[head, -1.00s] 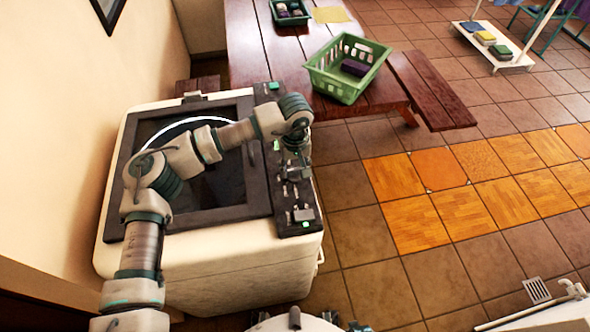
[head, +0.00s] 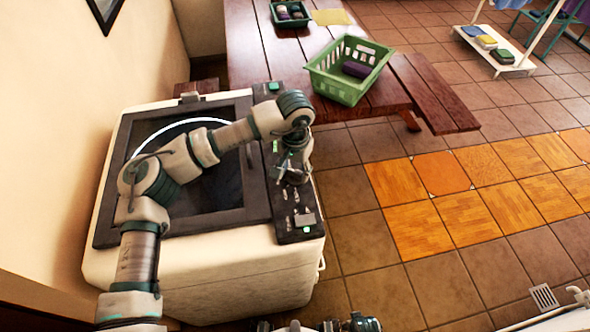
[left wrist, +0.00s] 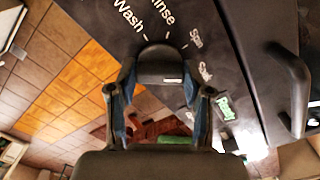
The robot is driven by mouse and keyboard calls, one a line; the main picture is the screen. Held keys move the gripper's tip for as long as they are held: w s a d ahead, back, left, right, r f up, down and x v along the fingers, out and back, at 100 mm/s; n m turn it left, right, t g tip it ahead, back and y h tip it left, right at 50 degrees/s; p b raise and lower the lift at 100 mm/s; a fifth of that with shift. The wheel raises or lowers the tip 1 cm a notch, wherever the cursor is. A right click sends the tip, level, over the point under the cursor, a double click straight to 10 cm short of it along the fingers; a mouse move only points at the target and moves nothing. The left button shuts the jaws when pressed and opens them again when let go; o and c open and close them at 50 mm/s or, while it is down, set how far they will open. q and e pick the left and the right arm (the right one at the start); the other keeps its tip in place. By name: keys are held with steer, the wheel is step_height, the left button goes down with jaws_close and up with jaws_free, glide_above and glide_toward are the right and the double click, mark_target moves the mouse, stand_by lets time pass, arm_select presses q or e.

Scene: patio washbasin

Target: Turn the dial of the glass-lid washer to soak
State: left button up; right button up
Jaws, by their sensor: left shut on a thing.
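The washer (head: 225,268) is a white box with a dark-framed glass lid (head: 205,180) and a dark control panel (head: 302,225) along its right side in the head view. My left gripper (head: 292,172) is over the panel. In the left wrist view its two fingers (left wrist: 158,75) are closed on opposite sides of the dark round dial (left wrist: 160,54). I cannot tell surely which word the dial points to.
A green Ready label (left wrist: 225,107) and a dark handle (left wrist: 290,90) are near the dial. A wooden table (head: 270,60) with a green basket (head: 345,88) stands behind the washer. The tiled floor (head: 400,290) to the right is open.

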mark_target(296, 170)
arm_select(q)
steer(key=shift+w+r, duration=0.1)
steer(key=shift+r, duration=0.05)
stand_by(0.3)
steer(key=o, duration=0.9)
steer(key=shift+o, duration=1.3)
steer(key=shift+d, duration=0.1)
step_height(296, 170, up, 12)
steer(key=shift+w+f, duration=0.1)
steer(key=shift+f, duration=0.1)
steer(key=shift+r, duration=0.1)
